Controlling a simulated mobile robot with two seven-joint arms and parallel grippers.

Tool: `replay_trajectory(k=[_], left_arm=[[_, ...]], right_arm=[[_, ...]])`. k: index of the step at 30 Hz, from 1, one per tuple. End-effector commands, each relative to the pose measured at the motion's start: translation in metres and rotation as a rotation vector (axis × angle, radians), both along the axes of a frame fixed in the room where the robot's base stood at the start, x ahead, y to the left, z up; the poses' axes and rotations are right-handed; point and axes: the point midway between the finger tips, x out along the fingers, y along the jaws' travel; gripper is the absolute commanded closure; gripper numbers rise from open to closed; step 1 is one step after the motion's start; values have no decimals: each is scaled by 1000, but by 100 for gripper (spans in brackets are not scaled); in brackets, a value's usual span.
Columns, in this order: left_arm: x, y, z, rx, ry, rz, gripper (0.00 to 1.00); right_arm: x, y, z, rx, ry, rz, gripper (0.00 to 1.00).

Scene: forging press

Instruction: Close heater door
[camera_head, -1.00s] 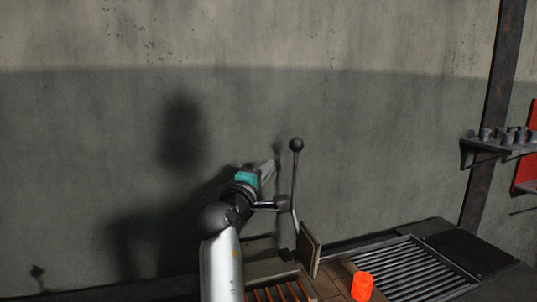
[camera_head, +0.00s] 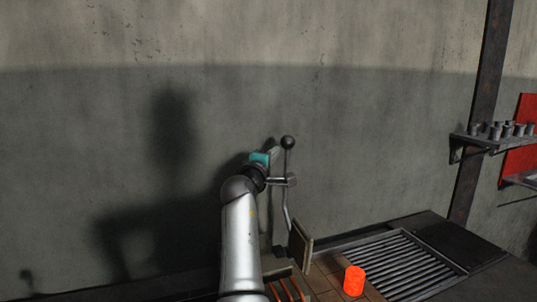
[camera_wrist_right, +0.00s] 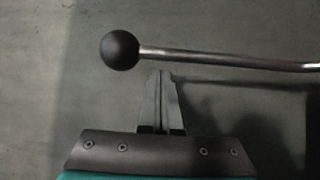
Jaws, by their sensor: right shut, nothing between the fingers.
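The heater door (camera_head: 300,247) is a small flat plate standing tilted at the right end of the heater, with glowing orange bars (camera_head: 287,289) beside it. A metal lever (camera_head: 287,205) with a black ball knob (camera_head: 288,142) rises above the door. My right gripper (camera_head: 274,150) is shut and empty, behind the lever just left of the knob. In the right wrist view the closed fingers (camera_wrist_right: 160,90) point toward the lever rod, just below it beside the ball (camera_wrist_right: 120,50); I cannot tell whether they touch. My left gripper is not in view.
A glowing orange cylinder (camera_head: 354,280) stands on the bricks right of the door. A roller grate (camera_head: 395,265) lies further right. A shelf with several small grey cups (camera_head: 500,131) is at the far right. The wall (camera_head: 100,150) is behind.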

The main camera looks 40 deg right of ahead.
Motion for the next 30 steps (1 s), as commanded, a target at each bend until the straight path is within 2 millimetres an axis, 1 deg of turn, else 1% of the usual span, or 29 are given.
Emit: replay_trajectory(k=[3,9,23,26,30], left_arm=[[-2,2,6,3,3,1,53],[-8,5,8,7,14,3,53],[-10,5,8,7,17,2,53],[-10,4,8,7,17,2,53],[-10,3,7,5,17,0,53]], right_arm=[[-11,1,0,1,-2,0,100],[-23,2,-1,0,-1,0,100],[-25,2,-2,-2,-1,0,100],[-27,0,-2,-3,-4,-1,100],[-33,-9,-3,-8,-26,-4,100]])
